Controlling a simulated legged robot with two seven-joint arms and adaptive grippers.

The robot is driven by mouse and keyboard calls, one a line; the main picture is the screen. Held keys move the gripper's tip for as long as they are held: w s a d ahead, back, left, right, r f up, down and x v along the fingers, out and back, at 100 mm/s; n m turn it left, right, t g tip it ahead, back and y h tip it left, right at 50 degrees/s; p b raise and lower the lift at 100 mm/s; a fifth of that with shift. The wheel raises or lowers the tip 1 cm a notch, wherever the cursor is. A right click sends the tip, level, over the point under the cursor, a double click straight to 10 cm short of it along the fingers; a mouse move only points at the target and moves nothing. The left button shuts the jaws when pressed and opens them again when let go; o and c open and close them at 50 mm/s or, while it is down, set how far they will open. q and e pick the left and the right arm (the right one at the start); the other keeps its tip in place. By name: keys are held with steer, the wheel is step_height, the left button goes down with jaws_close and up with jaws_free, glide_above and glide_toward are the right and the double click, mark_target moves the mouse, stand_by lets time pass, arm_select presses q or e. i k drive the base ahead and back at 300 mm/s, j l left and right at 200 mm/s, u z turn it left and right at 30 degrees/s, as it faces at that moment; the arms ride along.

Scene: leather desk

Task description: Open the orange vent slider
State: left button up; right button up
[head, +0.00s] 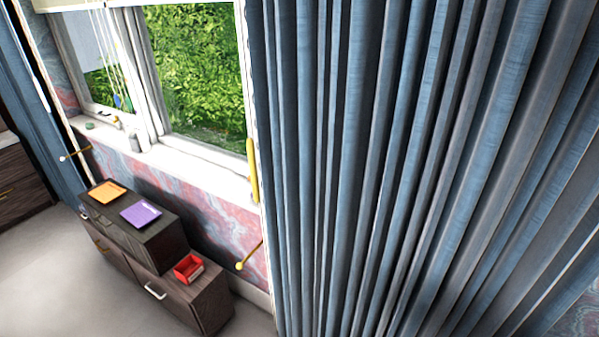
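I cannot clearly make out a vent slider. A yellow-orange upright bar (252,170) shows at the right edge of the window, beside the curtain; I cannot tell whether it is the slider or in what position it stands. A flat orange item (104,192) lies on the dark cabinet at the lower left. Neither of my grippers is in the head view.
A large blue-grey curtain (400,150) fills the right half. The window (195,70) has a white sill (190,160) with small items. The dark cabinet (150,245) also bears a purple item (141,213) and a red bin (188,268). Grey floor (50,285) is clear at lower left.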

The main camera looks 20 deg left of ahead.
mark_target(236, 170)
steer(key=i+j+z, duration=0.2)
steer(key=j+z, duration=0.2)
steer(key=j, duration=0.7)
steer(key=j+z, duration=0.4)
steer(key=j, duration=0.65)
